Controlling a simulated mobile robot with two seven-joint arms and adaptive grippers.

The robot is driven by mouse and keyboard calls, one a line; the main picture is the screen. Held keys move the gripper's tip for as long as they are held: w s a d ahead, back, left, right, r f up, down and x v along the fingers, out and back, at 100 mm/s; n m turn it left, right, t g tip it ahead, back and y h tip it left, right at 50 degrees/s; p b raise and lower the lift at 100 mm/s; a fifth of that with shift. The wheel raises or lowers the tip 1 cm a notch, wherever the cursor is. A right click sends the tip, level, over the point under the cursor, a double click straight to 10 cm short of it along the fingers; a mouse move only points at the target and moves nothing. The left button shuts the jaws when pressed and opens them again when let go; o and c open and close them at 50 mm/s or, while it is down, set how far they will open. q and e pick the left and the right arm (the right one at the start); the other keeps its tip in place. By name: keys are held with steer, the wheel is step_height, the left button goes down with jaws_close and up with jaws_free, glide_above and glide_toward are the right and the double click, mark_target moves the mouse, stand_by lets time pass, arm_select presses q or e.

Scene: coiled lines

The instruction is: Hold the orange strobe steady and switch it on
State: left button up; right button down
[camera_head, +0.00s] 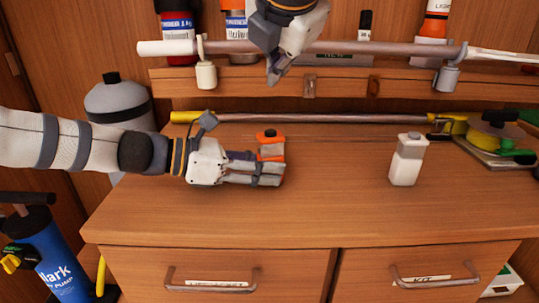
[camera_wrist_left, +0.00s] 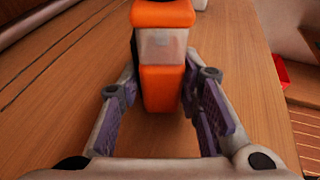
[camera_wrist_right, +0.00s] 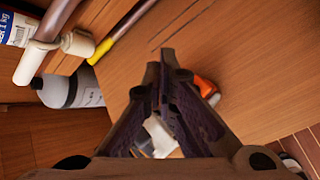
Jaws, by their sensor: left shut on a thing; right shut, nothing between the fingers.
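The orange strobe (camera_head: 269,151), with a pale band and a small dark part on top, stands upright on the wooden counter. In the left wrist view the strobe (camera_wrist_left: 162,90) is between my fingers. My left gripper (camera_head: 268,172) is shut on it from the left side, hiding much of its body. My right gripper (camera_head: 273,82) is shut and empty, pointing down above and behind the strobe, apart from it. In the right wrist view the strobe (camera_wrist_right: 207,90) is partly hidden behind the shut fingers (camera_wrist_right: 162,62).
A white bottle-like item with a grey upper part (camera_head: 405,165) stands to the right on the counter. A yellow-ended pole (camera_head: 300,117) lies along the back. A raised shelf (camera_head: 350,82) with a long rod is behind my right gripper. The counter between strobe and white item is clear.

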mark_target(275, 131)
arm_select(q)
steer(key=shift+f, duration=0.1)
arm_select(e)
step_height(275, 131, down, 7)
steer(key=shift+r, duration=0.15)
stand_by(1.3)
steer(key=shift+f, duration=0.65)
stand_by(0.3)
steer(key=shift+r, duration=0.7)
steer(key=shift+r, duration=3)
